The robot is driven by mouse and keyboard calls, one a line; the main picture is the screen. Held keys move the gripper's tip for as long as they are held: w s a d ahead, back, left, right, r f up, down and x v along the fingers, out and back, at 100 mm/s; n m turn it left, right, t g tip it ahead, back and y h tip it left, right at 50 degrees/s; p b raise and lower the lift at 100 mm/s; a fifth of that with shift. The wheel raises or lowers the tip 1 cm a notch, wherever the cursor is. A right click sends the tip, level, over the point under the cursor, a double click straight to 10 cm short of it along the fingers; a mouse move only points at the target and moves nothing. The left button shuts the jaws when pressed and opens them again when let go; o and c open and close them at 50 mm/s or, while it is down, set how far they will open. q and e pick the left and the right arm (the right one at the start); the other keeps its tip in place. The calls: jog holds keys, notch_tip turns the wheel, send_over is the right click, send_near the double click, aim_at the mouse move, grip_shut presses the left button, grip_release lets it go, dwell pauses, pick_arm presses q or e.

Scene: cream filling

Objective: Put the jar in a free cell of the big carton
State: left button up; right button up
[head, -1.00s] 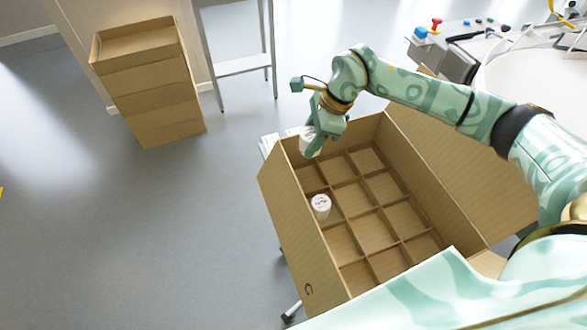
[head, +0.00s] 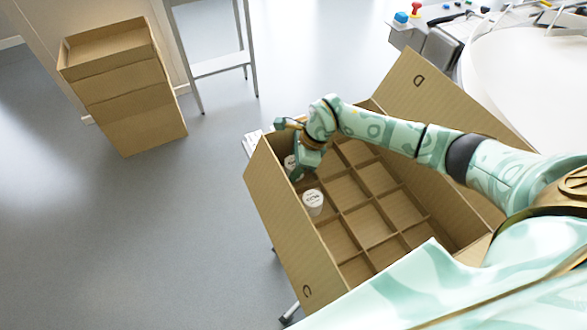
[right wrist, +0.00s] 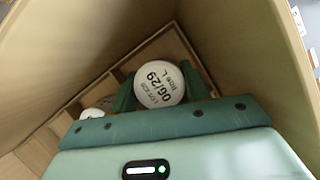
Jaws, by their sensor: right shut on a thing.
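The big carton (head: 290,262) stands open, with a grid of cells inside. My right gripper (head: 297,172) reaches down into the carton's far left corner and is shut on a white jar (head: 290,163). In the right wrist view the held jar (right wrist: 160,84) shows its printed lid between the two green fingers, close to the carton walls. Its bottom is hidden, so I cannot tell whether it touches the cell floor. A second white jar (head: 313,201) sits in a cell nearer to me, and it also shows in the right wrist view (right wrist: 92,113). My left gripper is not in view.
Several cells to the right of the jars are empty. A carton flap (head: 440,95) stands out at the right. A stack of cartons (head: 125,90) and a metal table (head: 218,66) stand at the back left. A round white surface (head: 530,75) is at the upper right.

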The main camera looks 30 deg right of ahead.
jog(key=shift+f, duration=0.95)
jog(key=o, duration=0.8)
jog(key=shift+r, duration=0.25)
jog(key=p+v, duration=0.3)
jog(key=v, duration=0.9)
jog(key=shift+a+r, duration=0.1)
